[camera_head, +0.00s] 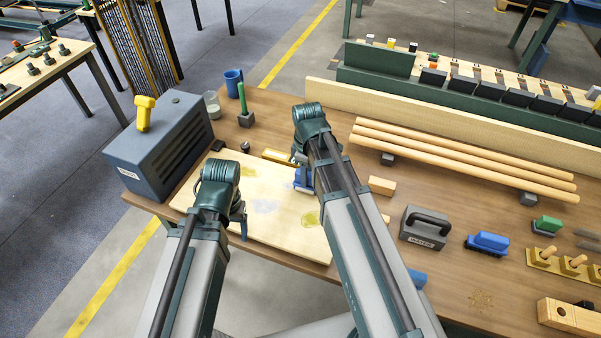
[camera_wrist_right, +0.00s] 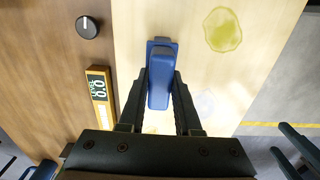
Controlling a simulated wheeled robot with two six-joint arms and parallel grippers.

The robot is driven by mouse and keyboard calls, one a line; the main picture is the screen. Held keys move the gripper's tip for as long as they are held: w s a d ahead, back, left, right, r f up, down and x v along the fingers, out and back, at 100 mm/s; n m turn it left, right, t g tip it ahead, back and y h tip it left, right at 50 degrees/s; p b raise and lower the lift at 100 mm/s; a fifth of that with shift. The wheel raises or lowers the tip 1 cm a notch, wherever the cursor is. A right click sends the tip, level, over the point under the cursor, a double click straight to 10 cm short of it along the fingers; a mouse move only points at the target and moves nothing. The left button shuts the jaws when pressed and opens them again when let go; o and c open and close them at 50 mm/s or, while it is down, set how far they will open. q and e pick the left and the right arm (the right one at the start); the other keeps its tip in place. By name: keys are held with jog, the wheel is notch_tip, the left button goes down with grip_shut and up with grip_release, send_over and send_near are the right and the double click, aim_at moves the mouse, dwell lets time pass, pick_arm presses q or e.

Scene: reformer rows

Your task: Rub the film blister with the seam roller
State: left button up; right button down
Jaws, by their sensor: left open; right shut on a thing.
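My right gripper (camera_head: 303,182) is shut on a blue tool (camera_wrist_right: 160,78) with a rounded grip and a flat base; no roller wheel shows. It holds the tool over the pale board (camera_head: 190,198); whether it touches is unclear. A yellow-green patch (camera_head: 311,218) lies further right, and a faint yellow patch (camera_head: 220,172) to the left. My left gripper (camera_head: 240,218) is open over the board's near left part.
A grey-blue box (camera_head: 160,150) with a yellow-handled thing stands left of the board. A dark weight (camera_head: 425,228), a blue block (camera_head: 487,243) and wooden rods (camera_head: 460,160) are to the right.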

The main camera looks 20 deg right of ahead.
jog(key=shift+s+d, duration=0.55)
jog(key=shift+d, duration=0.2)
jog(key=shift+f, duration=0.1)
jog(key=shift+a, duration=0.15)
jog(key=shift+w+a, duration=1.1)
jog(key=shift+a, duration=0.25)
jog(key=shift+w+a, duration=0.5)
jog(key=shift+a, duration=0.25)
jog(key=shift+w+a, duration=0.5)
jog(key=shift+a, duration=0.2)
jog(key=shift+a, duration=0.1)
